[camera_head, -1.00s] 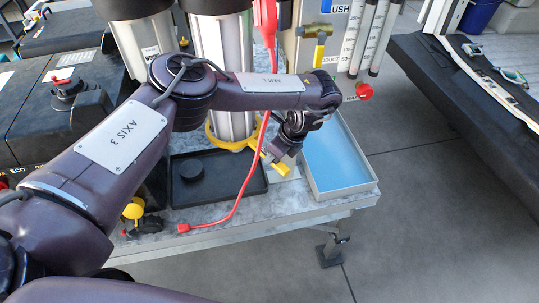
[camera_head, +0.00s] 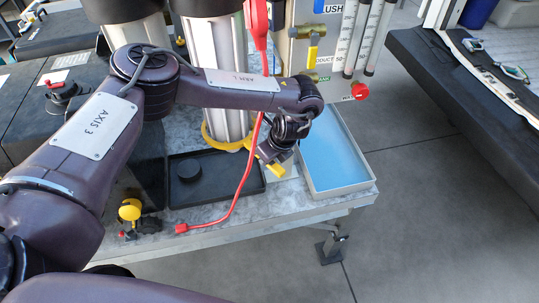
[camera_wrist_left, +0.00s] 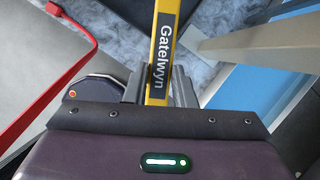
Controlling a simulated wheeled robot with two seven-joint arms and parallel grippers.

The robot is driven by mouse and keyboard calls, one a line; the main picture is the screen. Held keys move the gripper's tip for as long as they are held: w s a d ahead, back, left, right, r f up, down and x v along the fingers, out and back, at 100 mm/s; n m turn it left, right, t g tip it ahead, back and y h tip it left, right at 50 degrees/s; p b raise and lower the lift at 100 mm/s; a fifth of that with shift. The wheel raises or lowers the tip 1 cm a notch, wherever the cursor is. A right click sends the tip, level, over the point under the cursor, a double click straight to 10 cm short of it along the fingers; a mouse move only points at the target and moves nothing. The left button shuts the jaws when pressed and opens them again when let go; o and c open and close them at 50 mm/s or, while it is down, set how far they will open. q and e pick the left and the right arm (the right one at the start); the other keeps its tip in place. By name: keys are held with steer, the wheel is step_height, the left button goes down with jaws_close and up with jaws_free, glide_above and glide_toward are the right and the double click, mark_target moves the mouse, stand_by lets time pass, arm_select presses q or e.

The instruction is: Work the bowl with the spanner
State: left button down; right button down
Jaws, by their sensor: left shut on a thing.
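The yellow spanner shows its ring (camera_head: 211,138) around the lower part of a pale grey cylindrical bowl (camera_head: 222,95), the middle housing. Its handle (camera_head: 269,165) runs right and toward me over the bench. In the left wrist view the yellow handle (camera_wrist_left: 160,45) carries a dark label reading "Gatelwyn". My left gripper (camera_head: 274,160) is shut on the handle; its fingers (camera_wrist_left: 157,92) flank it in the wrist view. The ring's far side is hidden behind the bowl. My right gripper is not in view.
A black tray (camera_head: 245,190) with a round black cap (camera_head: 189,170) lies in front of the bowl. A red strap (camera_head: 237,200) hangs close by the gripper. A blue-floored tray (camera_head: 330,155) stands to the right. A panel with a yellow-handled valve (camera_head: 313,48) stands behind.

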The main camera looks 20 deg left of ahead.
arm_select(q)
steer(key=shift+w+a+r, duration=0.25)
steer(key=shift+w, duration=0.15)
steer(key=shift+f, duration=0.1)
steer(key=shift+s+f+b, duration=0.2)
steer(key=shift+f+b, duration=0.35)
steer(key=shift+f, duration=0.05)
step_height(320, 180, down, 5)
steer(key=b, duration=0.3)
steer(key=shift+s+a+r, duration=0.1)
steer(key=shift+a, duration=0.05)
steer(key=shift+f, duration=0.2)
